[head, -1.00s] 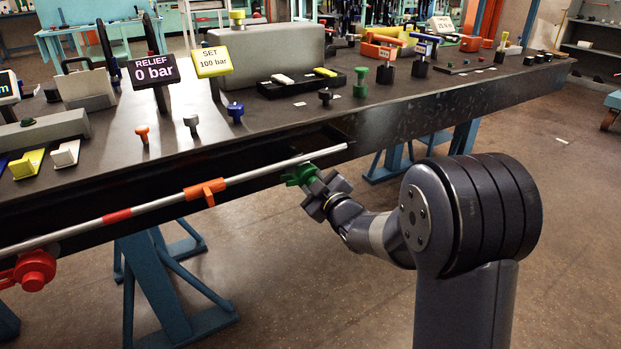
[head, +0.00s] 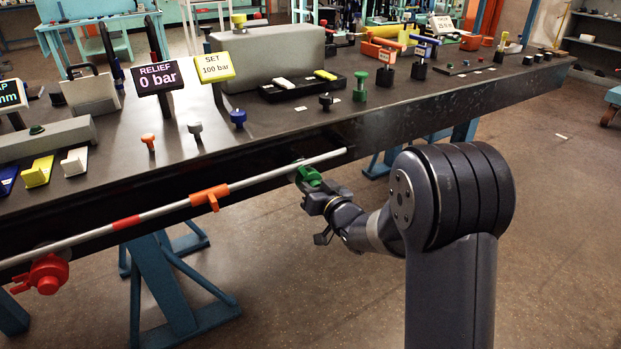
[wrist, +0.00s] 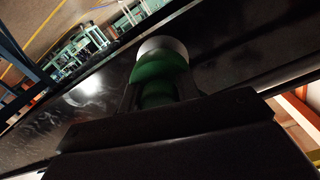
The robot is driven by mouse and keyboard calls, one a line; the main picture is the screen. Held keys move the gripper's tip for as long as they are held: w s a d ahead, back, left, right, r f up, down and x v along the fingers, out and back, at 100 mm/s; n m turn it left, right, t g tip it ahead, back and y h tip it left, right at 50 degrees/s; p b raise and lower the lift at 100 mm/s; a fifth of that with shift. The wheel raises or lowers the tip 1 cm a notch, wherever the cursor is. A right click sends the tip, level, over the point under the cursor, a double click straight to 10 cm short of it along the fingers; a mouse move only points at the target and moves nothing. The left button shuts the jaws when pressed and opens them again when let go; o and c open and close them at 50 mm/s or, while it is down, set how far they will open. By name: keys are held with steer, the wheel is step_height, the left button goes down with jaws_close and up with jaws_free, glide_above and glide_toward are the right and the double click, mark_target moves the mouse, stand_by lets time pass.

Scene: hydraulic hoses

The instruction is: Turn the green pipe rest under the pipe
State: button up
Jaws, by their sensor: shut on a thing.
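The green pipe rest (head: 309,176) is at the right end of the silver pipe (head: 262,178), along the bench's front edge. My gripper (head: 313,188) is at the rest from the front right and is shut on it. In the wrist view the green rest (wrist: 160,76) sits between my dark jaws, with the pale round pipe (wrist: 162,46) just beyond it. The rest's lower part is hidden by my gripper. Whether the rest touches the pipe I cannot tell.
An orange clamp (head: 209,198) and a red knob fitting (head: 47,274) sit farther left along the pipe. The dark bench (head: 420,115) carries several knobs and signs, including a RELIEF 0 bar display (head: 157,77). The floor at the right is open.

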steer(key=m+p, duration=0.1)
steer(key=m, duration=0.1)
steer(key=m+p, duration=0.1)
steer(key=m, duration=0.2)
steer(key=shift+r+m+p, duration=0.2)
steer(key=shift+m+p, duration=0.1)
steer(key=shift+p, duration=0.1)
stand_by(0.4)
steer(key=o, duration=1)
steer(key=shift+f, duration=0.1)
steer(key=shift+c, duration=0.2)
steer(key=shift+s+d, duration=0.1)
steer(key=p+v, duration=0.1)
steer(key=v, duration=0.9)
steer(key=shift+s+d, duration=0.15)
steer(key=shift+d, duration=0.1)
